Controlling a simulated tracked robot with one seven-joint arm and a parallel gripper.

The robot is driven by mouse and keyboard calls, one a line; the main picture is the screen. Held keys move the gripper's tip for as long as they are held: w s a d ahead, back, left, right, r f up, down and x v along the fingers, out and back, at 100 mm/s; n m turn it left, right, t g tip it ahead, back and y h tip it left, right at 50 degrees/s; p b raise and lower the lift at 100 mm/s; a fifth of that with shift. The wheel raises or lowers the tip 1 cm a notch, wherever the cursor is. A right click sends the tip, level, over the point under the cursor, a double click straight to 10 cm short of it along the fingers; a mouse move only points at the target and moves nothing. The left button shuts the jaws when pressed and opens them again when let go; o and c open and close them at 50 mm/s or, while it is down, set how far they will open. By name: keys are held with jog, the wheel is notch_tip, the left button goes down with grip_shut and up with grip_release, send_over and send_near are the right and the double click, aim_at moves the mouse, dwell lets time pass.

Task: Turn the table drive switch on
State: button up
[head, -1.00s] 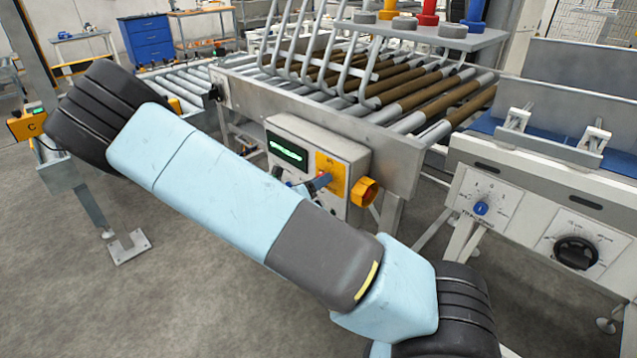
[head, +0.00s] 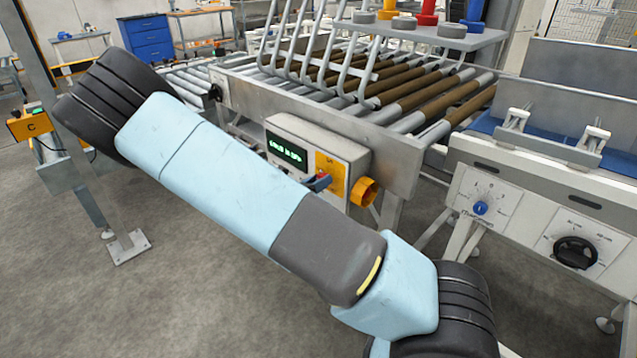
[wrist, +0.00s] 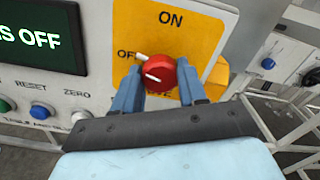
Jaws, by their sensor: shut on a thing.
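The table drive switch is a red round knob (wrist: 168,73) on a yellow plate (wrist: 205,35) marked ON at the top and OFF at the left. A white mark lies beside OFF, and another lies on the knob's face, on its left side. My gripper (wrist: 160,85) is shut on the knob, one blue finger on each side. In the head view my gripper (head: 318,183) is at the yellow plate (head: 331,176), and the knob is mostly covered. The dark display (wrist: 38,33) shows green text ending in "OFF"; it also shows in the head view (head: 287,149).
Green, blue and white buttons (wrist: 42,111) sit left of the fingers. An orange rotary handle (head: 364,191) projects right of the plate. The roller table (head: 400,95) stands behind the box. Another panel with a blue knob (head: 481,208) is at right. Open floor (head: 180,300) lies in front.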

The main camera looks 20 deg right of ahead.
jog(key=shift+s+f+m, duration=0.1)
jog(key=shift+f+m, duration=0.05)
jog(key=shift+m, duration=7.15)
jog(key=o, duration=1.1)
jog(key=shift+c, duration=0.2)
jog(key=v, duration=1.3)
jog(key=shift+s+a, duration=0.15)
jog(key=shift+a, duration=0.2)
